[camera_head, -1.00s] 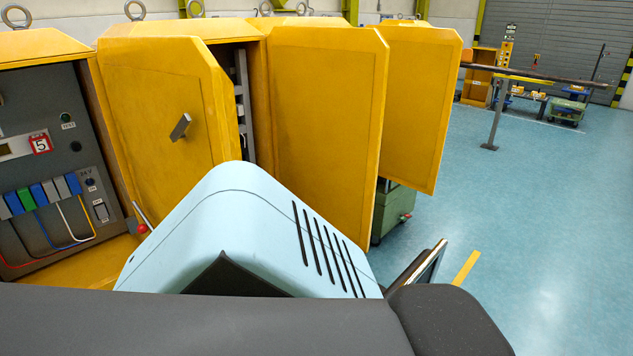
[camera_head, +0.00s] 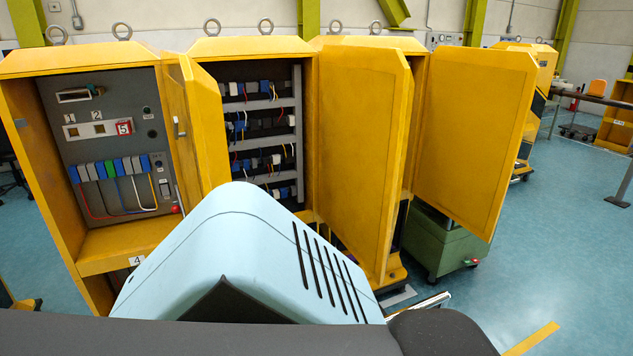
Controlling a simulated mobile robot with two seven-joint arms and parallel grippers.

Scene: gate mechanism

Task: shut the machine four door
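The cabinet with a small "4" label (camera_head: 136,261) stands open at the left, its front uncovered. Its grey panel (camera_head: 105,130) shows switches, wires and a red 5 tile. A yellow door (camera_head: 208,130) with a grey handle (camera_head: 180,127) stands swung out at its right side, seen nearly edge-on. My own light blue body hides the door's lower part. Neither of my grippers is in view.
The neighbouring cabinet shows wired racks (camera_head: 262,125). Two more yellow doors, one in the middle (camera_head: 365,150) and one at right (camera_head: 475,130), stand swung outward. A green box (camera_head: 440,245) sits under the right one. Blue floor (camera_head: 560,230) is open at the right.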

